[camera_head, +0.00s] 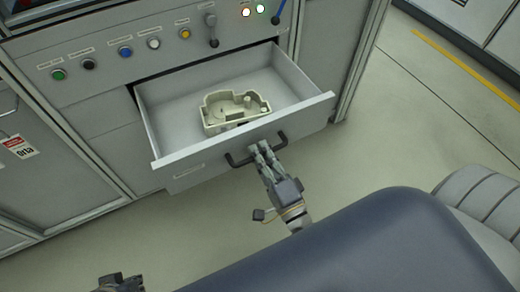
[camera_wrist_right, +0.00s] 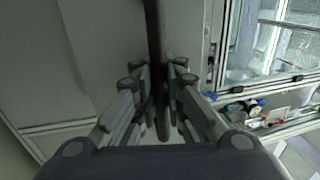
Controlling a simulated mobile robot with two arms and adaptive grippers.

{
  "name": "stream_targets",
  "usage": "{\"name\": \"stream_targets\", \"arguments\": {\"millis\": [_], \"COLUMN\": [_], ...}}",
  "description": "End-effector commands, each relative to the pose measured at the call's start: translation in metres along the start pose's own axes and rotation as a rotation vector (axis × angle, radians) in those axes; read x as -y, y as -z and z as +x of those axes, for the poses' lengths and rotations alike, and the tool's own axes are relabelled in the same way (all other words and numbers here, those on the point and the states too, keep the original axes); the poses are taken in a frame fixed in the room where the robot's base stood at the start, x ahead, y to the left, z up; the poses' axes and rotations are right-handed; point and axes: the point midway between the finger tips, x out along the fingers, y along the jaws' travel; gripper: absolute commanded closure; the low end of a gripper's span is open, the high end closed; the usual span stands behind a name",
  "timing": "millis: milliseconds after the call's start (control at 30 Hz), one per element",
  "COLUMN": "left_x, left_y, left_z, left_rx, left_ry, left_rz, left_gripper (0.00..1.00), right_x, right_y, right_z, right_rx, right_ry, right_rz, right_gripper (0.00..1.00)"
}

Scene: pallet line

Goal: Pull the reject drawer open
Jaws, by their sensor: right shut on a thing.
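The grey reject drawer (camera_head: 307,113) stands pulled out from the cabinet, its inside open to view. A pale beige moulded part (camera_head: 222,111) lies in it. My right gripper (camera_head: 262,149) is shut on the dark bar handle (camera_head: 282,137) at the drawer's front. In the right wrist view the handle (camera_wrist_right: 153,35) runs upright between the fingers of the gripper (camera_wrist_right: 159,82). A dark piece at the bottom left of the head view looks like my left gripper (camera_head: 120,283), mostly cut off; its fingers cannot be made out.
A control panel (camera_head: 105,60) with coloured buttons and levers runs above the drawer. A red and white tag (camera_head: 18,146) hangs on the cabinet at the left. The floor (camera_head: 420,130) to the right of the drawer is clear.

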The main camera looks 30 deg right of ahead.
Motion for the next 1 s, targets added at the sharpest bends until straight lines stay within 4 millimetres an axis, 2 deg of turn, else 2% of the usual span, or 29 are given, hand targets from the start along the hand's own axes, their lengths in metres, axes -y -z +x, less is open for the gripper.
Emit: {"name": "stream_targets", "arguments": {"millis": [33, 67, 133, 467, 567, 667, 1000], "left_x": [0.000, 0.000, 0.000, 0.000, 0.000, 0.000, 0.000], "left_y": [0.000, 0.000, 0.000, 0.000, 0.000, 0.000, 0.000], "left_z": [0.000, 0.000, 0.000, 0.000, 0.000, 0.000, 0.000], "left_rx": [0.000, 0.000, 0.000, 0.000, 0.000, 0.000, 0.000], "left_ry": [0.000, 0.000, 0.000, -0.001, -0.001, -0.001, 0.000], "left_rz": [0.000, 0.000, 0.000, -0.001, -0.001, -0.001, 0.000], "left_gripper": [1.00, 1.00, 1.00, 1.00, 1.00, 1.00, 1.00], "right_x": [-0.003, -0.003, -0.003, -0.001, -0.002, -0.003, -0.002], "right_y": [-0.001, -0.001, -0.001, 0.000, 0.000, 0.000, 0.000], "right_z": [-0.001, -0.001, -0.001, -0.001, -0.006, -0.021, -0.091], "right_rx": [0.002, 0.002, 0.002, 0.001, 0.001, 0.003, 0.003], "right_ry": [-0.007, -0.008, -0.007, -0.003, -0.004, -0.008, -0.008], "right_rz": [0.000, 0.001, 0.001, 0.000, -0.001, -0.001, -0.001], "right_gripper": [1.00, 0.85, 0.70, 0.70, 0.70, 0.70, 0.70]}}
